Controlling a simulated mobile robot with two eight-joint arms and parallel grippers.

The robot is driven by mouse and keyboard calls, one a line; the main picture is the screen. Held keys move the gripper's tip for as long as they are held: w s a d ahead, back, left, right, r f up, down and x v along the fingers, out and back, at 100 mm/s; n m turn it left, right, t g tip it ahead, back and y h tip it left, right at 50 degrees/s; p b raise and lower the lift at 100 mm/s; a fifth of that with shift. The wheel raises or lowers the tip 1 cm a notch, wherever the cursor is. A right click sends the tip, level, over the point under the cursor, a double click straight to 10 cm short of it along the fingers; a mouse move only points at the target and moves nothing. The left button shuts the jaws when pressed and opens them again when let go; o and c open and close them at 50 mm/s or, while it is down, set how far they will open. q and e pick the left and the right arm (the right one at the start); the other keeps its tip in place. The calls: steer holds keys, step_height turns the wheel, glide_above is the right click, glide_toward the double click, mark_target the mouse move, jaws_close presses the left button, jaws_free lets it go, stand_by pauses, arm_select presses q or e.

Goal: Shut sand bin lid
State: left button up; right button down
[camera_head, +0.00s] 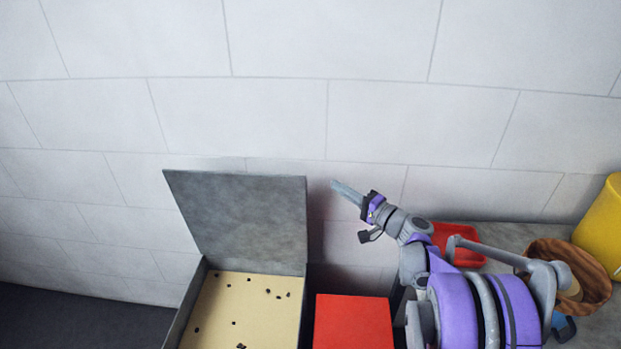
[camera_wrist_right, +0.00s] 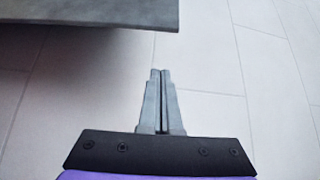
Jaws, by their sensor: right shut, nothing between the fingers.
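The sand bin (camera_head: 190,304) stands low in the head view, with pale sand and several small dark bits inside. Its grey lid (camera_head: 244,222) stands open, raised at the back near the wall. My right gripper (camera_head: 335,184) is shut and empty, to the right of the lid's upper right corner and apart from it in the head view. In the right wrist view my gripper (camera_wrist_right: 160,72) has its fingers together, and the lid's edge (camera_wrist_right: 90,14) shows at the upper left. My left gripper is not in view.
A red box (camera_head: 352,322) stands right of the bin. Farther right are a red tray (camera_head: 460,246), a brown round basket (camera_head: 592,272) and a yellow container (camera_head: 602,226), partly behind my right arm. A pale tiled wall (camera_head: 300,80) closes off the back.

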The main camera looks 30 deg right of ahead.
steer(key=w+a, duration=0.5)
steer(key=shift+w+r+p, duration=0.15)
steer(key=shift+w+p, duration=0.15)
steer(key=shift+p, duration=0.05)
steer(key=shift+a, duration=0.1)
steer(key=shift+s, duration=0.1)
